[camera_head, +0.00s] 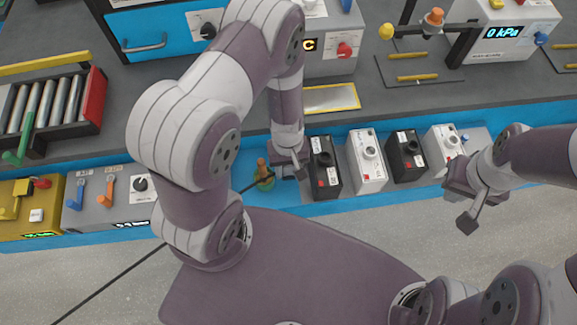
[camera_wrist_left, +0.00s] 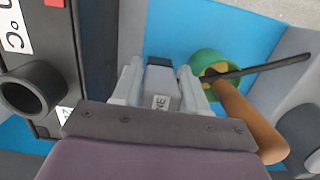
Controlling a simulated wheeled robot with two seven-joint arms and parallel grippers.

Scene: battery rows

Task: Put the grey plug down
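My left gripper (camera_head: 287,170) is low over the blue strip, left of the nearest black box. In the left wrist view its two pale fingers (camera_wrist_left: 160,88) close around a small grey plug (camera_wrist_left: 160,102) with a dark end and a label partly reading "NE". A dark cable (camera_head: 110,283) runs from the lower left toward this gripper; it also shows in the left wrist view (camera_wrist_left: 250,70). The plug's lower part and any contact with the surface are hidden. My right gripper (camera_head: 463,205) is at the right, its fingertips apart and nothing seen between them.
A green cup-like piece with an orange-brown part (camera_head: 263,175) stands close beside my left gripper. Black and white boxes (camera_head: 366,160) form a row to the right. Grey switch boxes (camera_head: 105,200) stand left. A roller rack (camera_head: 45,105) is further back.

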